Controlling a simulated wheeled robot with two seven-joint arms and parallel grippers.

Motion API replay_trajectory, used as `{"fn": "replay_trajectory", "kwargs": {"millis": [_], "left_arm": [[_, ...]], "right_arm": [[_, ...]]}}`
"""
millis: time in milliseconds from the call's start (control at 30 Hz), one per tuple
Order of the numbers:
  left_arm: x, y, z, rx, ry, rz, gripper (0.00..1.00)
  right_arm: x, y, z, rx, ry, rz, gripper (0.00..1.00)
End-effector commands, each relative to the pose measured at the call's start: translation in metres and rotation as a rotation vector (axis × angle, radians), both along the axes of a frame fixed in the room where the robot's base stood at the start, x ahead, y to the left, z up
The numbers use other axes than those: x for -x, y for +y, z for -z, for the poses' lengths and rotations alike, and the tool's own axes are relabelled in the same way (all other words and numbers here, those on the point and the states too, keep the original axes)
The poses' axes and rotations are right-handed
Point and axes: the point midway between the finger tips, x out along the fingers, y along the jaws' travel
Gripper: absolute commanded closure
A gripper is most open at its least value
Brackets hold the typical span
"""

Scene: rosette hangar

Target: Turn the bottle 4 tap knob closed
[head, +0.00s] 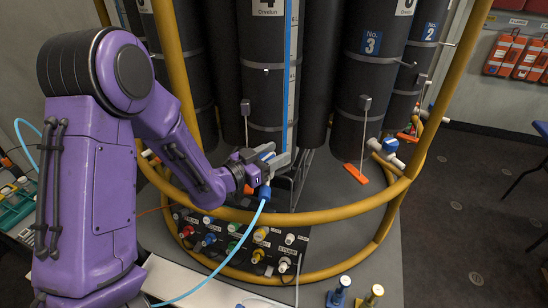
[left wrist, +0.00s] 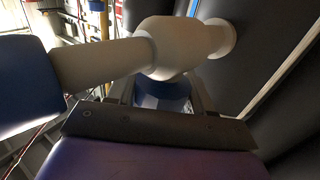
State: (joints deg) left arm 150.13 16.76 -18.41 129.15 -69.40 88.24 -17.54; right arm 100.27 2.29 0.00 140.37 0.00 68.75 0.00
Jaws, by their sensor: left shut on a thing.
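Bottle 4 (head: 265,90) is a dark upright cylinder marked 4, behind the yellow ring frame. Its white tap (left wrist: 165,45) fills the upper middle of the left wrist view, with a white pipe running left to a blue end piece (left wrist: 22,88). The blue tap knob (left wrist: 162,94) sits under the tap body, between my left jaws. My left gripper (head: 284,161) is shut on this knob, at the foot of bottle 4. The gripper hides much of the tap in the head view, and the knob's lower part is hidden in the wrist view. My right gripper is not in view.
A yellow ring rail (head: 300,216) runs in front of the tap. A light blue hose (head: 232,254) hangs below it, near a panel of coloured connectors (head: 210,239). Bottle 3 (head: 364,85) has its own tap (head: 386,150) to the right. Dark floor at right is mostly clear.

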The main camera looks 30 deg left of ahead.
Motion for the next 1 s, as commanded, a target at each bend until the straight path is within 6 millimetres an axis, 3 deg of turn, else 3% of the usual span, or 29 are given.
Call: {"fn": "replay_trajectory", "kwargs": {"millis": [400, 1000], "left_arm": [[0.002, -0.004, 0.001, 0.000, 0.000, 0.252, 0.80], [0.003, -0.005, 0.000, 0.001, 0.000, 0.321, 0.80]], "right_arm": [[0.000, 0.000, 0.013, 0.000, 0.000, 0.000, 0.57], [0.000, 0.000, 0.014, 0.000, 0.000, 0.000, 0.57]]}}
